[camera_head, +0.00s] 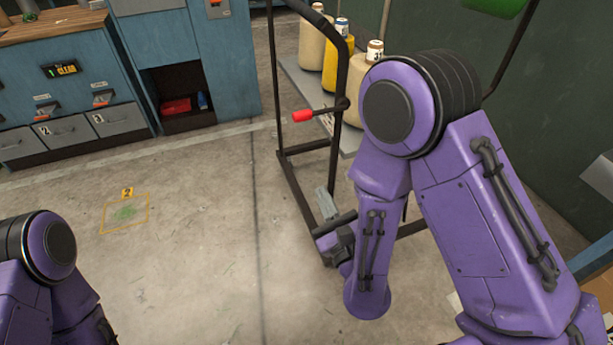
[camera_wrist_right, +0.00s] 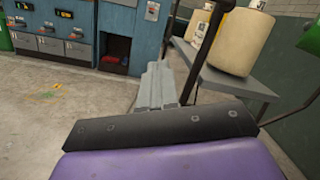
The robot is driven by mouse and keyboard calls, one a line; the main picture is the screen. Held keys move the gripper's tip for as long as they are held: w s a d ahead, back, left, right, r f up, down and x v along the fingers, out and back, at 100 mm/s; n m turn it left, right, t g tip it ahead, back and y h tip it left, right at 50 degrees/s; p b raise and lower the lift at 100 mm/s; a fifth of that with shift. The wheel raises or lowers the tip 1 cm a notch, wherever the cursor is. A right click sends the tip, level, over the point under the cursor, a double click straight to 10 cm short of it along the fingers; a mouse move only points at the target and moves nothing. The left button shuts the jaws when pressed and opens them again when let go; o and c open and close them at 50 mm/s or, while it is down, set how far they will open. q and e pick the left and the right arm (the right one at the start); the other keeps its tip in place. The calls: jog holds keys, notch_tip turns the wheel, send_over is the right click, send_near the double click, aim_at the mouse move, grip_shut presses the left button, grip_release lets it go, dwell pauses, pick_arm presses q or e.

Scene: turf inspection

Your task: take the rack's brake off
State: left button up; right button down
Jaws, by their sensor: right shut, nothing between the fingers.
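The rack (camera_head: 279,90) is a black tubular frame standing on the floor in the middle of the head view; its upright also shows in the wrist view (camera_wrist_right: 207,45). A lever with a red grip (camera_head: 302,116) sticks out to the left from its right upright, roughly level; it looks like the brake. My right gripper (camera_head: 325,203) is low by the rack's lower part, below the lever and apart from it. Its grey fingers (camera_wrist_right: 157,88) are together with nothing between them. My right arm hides part of the rack. My left gripper is out of view.
Several large spools (camera_head: 338,65) stand on a grey bench (camera_head: 294,72) behind the rack. Blue cabinets with grey drawers (camera_head: 60,131) line the back left. A yellow-marked floor square (camera_head: 125,213) holds a green patch. A dark green wall is at right.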

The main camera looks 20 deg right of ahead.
aim_at(323, 111)
pick_arm(q)
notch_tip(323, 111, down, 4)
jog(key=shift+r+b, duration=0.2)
jog(key=shift+b, duration=0.4)
pick_arm(e)
jog(key=m, duration=0.2)
jog(key=r+m+t, duration=0.1)
jog(key=m, duration=0.1)
jog(key=m+t, duration=0.1)
jog(key=m, duration=0.1)
jog(key=shift+a+r, duration=0.15)
jog(key=shift+a, duration=0.15)
pick_arm(q)
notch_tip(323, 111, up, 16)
jog(key=p, duration=1.6)
pick_arm(e)
jog(key=s+r+x, duration=0.1)
jog(key=r+x, duration=0.1)
jog(key=x, duration=1)
jog(key=shift+w+d+r, duration=0.2)
jog(key=shift+w+r, duration=0.25)
